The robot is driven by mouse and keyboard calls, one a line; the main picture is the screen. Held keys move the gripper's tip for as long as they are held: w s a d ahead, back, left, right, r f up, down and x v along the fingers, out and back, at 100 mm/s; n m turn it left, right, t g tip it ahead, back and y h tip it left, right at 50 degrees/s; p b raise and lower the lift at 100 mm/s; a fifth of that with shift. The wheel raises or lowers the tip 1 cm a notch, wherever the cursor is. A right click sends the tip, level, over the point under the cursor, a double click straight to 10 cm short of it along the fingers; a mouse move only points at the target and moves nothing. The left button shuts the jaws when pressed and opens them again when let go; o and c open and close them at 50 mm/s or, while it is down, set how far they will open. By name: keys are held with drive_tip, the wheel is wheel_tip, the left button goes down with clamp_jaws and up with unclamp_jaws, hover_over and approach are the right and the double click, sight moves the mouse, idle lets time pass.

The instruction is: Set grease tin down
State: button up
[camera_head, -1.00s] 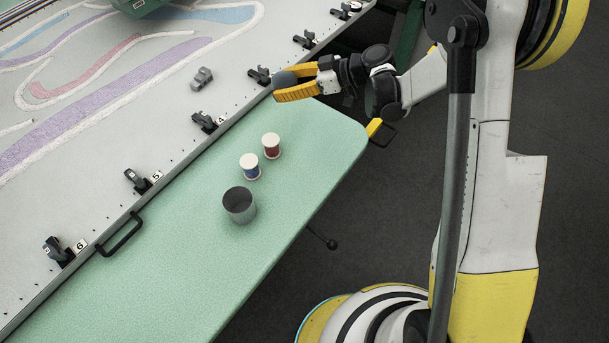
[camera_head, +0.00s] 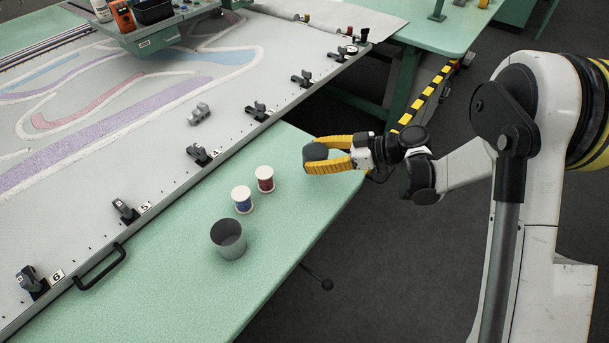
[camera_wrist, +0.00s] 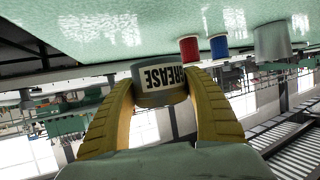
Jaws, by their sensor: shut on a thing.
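The grease tin (camera_wrist: 158,83) is a grey tin with a pale label reading GREASE, seen upside down in the wrist view. My gripper (camera_wrist: 164,88) is shut on it, one yellow finger on each side. In the head view my gripper (camera_head: 307,157) is over the right part of the green table (camera_head: 190,290). The dark grey tin (camera_head: 317,152) shows between its fingers there. I cannot tell whether the tin touches the tabletop.
A red spool (camera_head: 265,179), a blue spool (camera_head: 242,199) and a grey metal cup (camera_head: 229,239) stand left of my gripper. The tufting frame with clamps (camera_head: 199,154) borders the table. The table's front left is clear.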

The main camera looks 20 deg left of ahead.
sight(307, 176)
drive_tip(key=shift+f+x, duration=0.25)
drive_tip(key=shift+x, duration=1)
drive_tip(key=shift+f+b, duration=0.15)
drive_tip(key=shift+b, duration=0.2)
wheel_tip(307, 176, down, 4)
drive_tip(key=shift+d+r+b, duration=0.1)
drive_tip(key=shift+b, duration=0.95)
drive_tip(key=shift+r, duration=0.1)
drive_tip(key=o, duration=1.3)
